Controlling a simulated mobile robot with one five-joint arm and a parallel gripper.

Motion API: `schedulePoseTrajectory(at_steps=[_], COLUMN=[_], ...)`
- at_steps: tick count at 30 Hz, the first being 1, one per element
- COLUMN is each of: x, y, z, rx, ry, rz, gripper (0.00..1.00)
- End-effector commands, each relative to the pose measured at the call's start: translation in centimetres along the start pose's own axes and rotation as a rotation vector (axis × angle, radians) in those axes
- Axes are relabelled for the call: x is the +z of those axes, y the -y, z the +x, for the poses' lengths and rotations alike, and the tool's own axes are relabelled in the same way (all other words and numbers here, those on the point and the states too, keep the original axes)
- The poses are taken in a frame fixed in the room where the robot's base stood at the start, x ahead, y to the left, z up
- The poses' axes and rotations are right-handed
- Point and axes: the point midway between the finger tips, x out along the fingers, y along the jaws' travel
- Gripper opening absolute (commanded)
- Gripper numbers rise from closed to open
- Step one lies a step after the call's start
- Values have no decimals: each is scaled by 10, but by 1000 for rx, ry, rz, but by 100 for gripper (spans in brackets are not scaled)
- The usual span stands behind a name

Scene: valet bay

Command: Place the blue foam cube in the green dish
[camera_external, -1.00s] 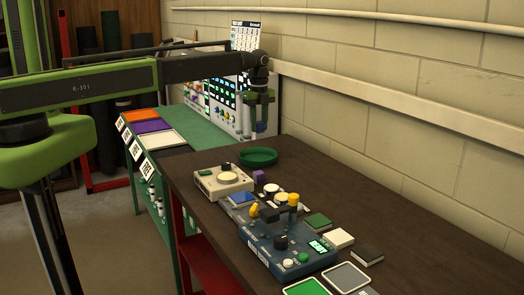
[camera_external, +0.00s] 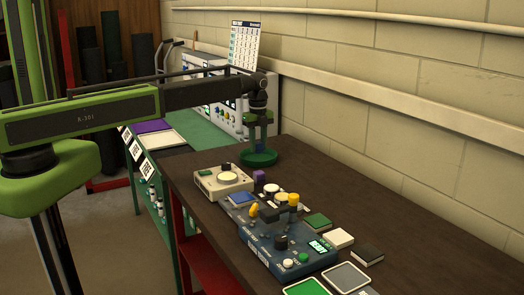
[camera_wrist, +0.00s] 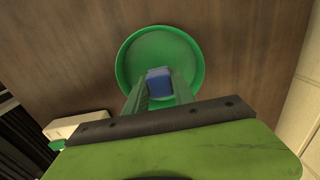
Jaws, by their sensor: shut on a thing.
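The green dish (camera_external: 259,159) sits at the far end of the dark brown table. In the wrist view the round dish (camera_wrist: 135,50) lies beneath the fingers. My gripper (camera_external: 259,147) points down over the dish. In the wrist view its two green fingers (camera_wrist: 160,90) are shut on the blue foam cube (camera_wrist: 159,80), which appears inside the dish's outline. The cube also shows as a small blue patch between the fingers (camera_external: 259,145) in the external view. I cannot tell whether it touches the dish floor.
A block wall (camera_external: 400,140) runs along the right side. A panel unit and green bench (camera_external: 212,135) lie behind.

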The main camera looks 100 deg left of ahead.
Motion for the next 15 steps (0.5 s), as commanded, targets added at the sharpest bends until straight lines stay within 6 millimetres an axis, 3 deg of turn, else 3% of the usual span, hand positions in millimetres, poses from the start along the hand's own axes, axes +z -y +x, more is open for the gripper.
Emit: schedulePoseTrajectory(at_steps=[1,5,15], x=[0,0,0], y=[0,0,0], z=[14,26,27], rx=[0,0,0], ry=[0,0,0], rz=[0,0,0], gripper=[0,0,0])
